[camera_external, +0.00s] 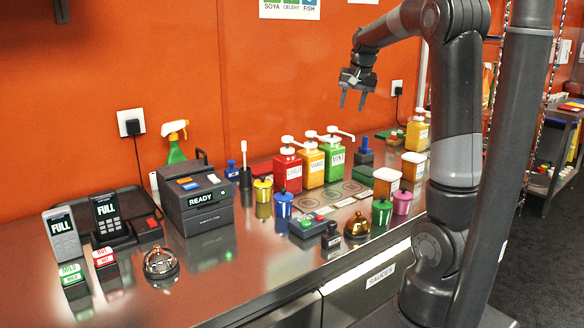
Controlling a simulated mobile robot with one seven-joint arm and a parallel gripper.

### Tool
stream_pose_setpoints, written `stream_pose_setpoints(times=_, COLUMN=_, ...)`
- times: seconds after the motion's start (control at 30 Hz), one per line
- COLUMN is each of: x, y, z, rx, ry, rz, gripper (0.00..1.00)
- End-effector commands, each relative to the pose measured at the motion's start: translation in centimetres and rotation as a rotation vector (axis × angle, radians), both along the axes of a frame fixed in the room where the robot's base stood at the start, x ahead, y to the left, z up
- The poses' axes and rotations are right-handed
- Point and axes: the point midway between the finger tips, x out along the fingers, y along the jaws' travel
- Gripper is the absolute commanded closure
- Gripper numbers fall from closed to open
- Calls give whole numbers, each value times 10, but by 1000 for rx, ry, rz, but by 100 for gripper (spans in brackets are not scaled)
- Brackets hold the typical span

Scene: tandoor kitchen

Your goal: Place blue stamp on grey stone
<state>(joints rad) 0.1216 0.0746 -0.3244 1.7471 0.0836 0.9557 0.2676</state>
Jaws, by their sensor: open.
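My gripper (353,101) is open and empty, high above the back of the counter, with its fingers pointing down. A small blue knobbed piece (232,170), which looks like a stamp, stands by the wall left of the red bottle. I cannot tell which blue piece is the blue stamp. No grey stone is clearly recognisable; the dark grey block may be it. My gripper touches none of these.
Red (288,171), yellow (311,164) and green (335,160) pump bottles stand close together. A black READY box (196,200) stands left.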

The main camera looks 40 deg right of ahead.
Motion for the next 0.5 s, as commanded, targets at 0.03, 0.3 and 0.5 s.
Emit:
stream_pose_setpoints(times=0.03, x=-15, y=20, z=6, rx=5, ry=-13, rz=43, gripper=57)
stream_pose_setpoints(times=0.3, x=-96, y=109, z=14, rx=-17, ry=-50, rz=285, gripper=57)
stream_pose_setpoints(times=0.5, x=-162, y=164, z=1, rx=-69, ry=-72, rz=464, gripper=57)
